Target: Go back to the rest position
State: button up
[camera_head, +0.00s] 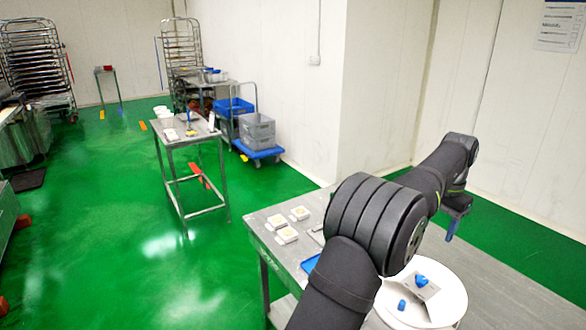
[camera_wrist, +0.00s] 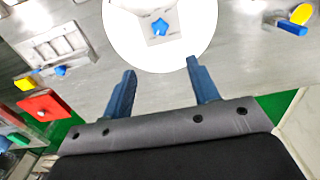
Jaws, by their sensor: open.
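My gripper (camera_wrist: 160,67) is open, with its two blue fingers spread apart and nothing between them in the wrist view. In the head view my gripper (camera_head: 453,225) is at the far end of my arm, above the right part of the grey metal table (camera_head: 500,265). A white round plate (camera_head: 455,308) lies on that table, partly hidden by my arm. It also shows ahead of the fingertips in the wrist view (camera_wrist: 120,40). A small blue piece (camera_wrist: 160,27) on a pale square lies on the plate.
Several small white boxes (camera_head: 287,235) and a blue tray edge (camera_head: 310,264) are left of my arm. A red block (camera_wrist: 40,105) and a yellow-and-blue item (camera_wrist: 300,14) show in the wrist view. White walls (camera_head: 400,80) stand behind the table.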

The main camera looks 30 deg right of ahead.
aim_at(422, 278)
jog(key=shift+f, duration=0.1)
notch_tip(422, 278, down, 17)
jog(key=shift+f, duration=0.15)
dwell(0.5)
jog(key=shift+f, duration=0.15)
jog(key=shift+r+n, duration=0.2)
jog(key=shift+n, duration=0.6)
jog(key=n, duration=1.1)
jog(key=shift+n, duration=2.3)
